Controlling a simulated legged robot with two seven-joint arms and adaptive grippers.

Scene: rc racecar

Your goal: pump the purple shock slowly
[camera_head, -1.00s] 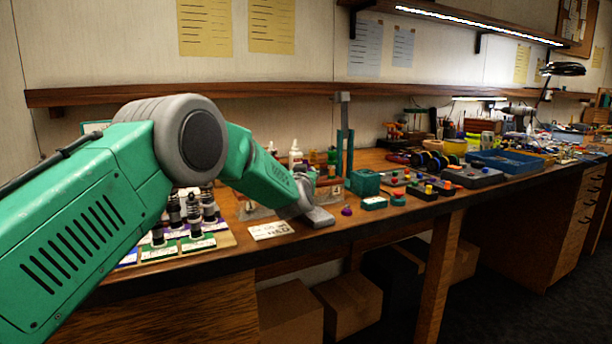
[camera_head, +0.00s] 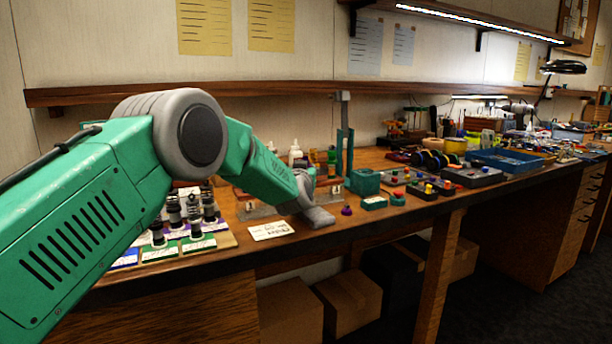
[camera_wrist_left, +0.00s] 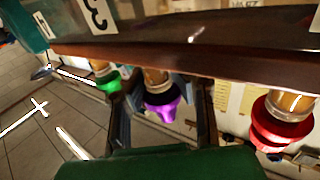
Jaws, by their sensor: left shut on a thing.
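The purple shock (camera_wrist_left: 163,110) is in the middle of the left wrist view, hanging below a brown bar in the tilted picture, with an amber body above its purple end. My left gripper (camera_wrist_left: 163,118) has one finger on each side of it and is shut on it. A green-ended shock (camera_wrist_left: 108,82) is to the left and a red-ended one (camera_wrist_left: 285,125) to the right, both outside the fingers.
A small purple knob (camera_head: 346,210) and a teal box (camera_head: 365,182) are just to the right. Several black-topped shocks (camera_head: 190,210) stand on a labelled board at the left, close to my arm.

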